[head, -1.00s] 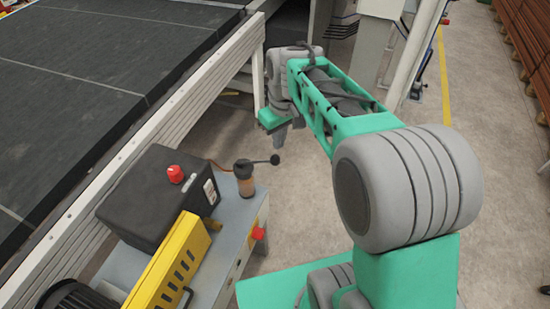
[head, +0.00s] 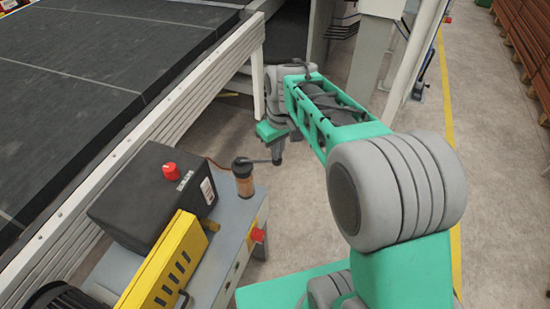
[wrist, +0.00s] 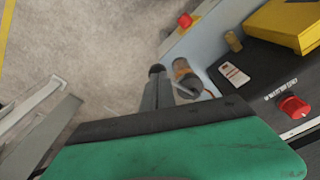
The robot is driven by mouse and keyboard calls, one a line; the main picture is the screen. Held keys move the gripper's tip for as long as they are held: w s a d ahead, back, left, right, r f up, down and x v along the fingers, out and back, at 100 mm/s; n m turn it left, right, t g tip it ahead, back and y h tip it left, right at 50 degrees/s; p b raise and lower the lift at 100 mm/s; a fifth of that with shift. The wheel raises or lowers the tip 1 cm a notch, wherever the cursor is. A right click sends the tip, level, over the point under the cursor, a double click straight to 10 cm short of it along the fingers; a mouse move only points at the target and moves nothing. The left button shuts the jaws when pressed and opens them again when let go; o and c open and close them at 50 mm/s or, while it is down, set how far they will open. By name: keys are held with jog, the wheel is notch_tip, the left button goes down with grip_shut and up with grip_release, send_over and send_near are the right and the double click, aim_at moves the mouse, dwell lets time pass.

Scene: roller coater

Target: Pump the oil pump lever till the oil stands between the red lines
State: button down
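The oil pump (head: 244,182) stands on the machine's grey ledge. It has a dark cap and a see-through body with brown oil; the red lines are too small to make out. Its lever (head: 262,161) points right from the cap toward my gripper (head: 278,157). In the wrist view the pump (wrist: 186,74) is just right of my gripper (wrist: 157,85). The grey fingers look close together, and the lever's black knob (wrist: 157,70) shows at their tips. I cannot tell whether they touch it. The fingers partly hide the lever.
A black box with a red knob (head: 169,170) stands left of the pump, with a yellow guard (head: 165,265) in front. A red button (head: 257,235) is on the ledge's side. A conveyor (head: 80,85) runs behind. Open floor (head: 300,215) lies to the right.

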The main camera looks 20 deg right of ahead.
aim_at(278, 162)
notch_tip(278, 162, down, 5)
jog(key=b, duration=0.3)
jog(key=shift+r, duration=0.3)
jog(key=shift+s+d+r, duration=0.1)
jog(key=shift+s+r, duration=0.05)
jog(key=shift+s, duration=0.15)
jog(key=shift+s+d+r, duration=0.2)
jog(key=shift+s+d, duration=0.05)
jog(key=shift+s, duration=0.35)
jog(key=shift+s+d+r, duration=0.15)
jog(key=shift+s+d, duration=0.05)
jog(key=shift+s, duration=0.35)
jog(key=shift+r, duration=0.1)
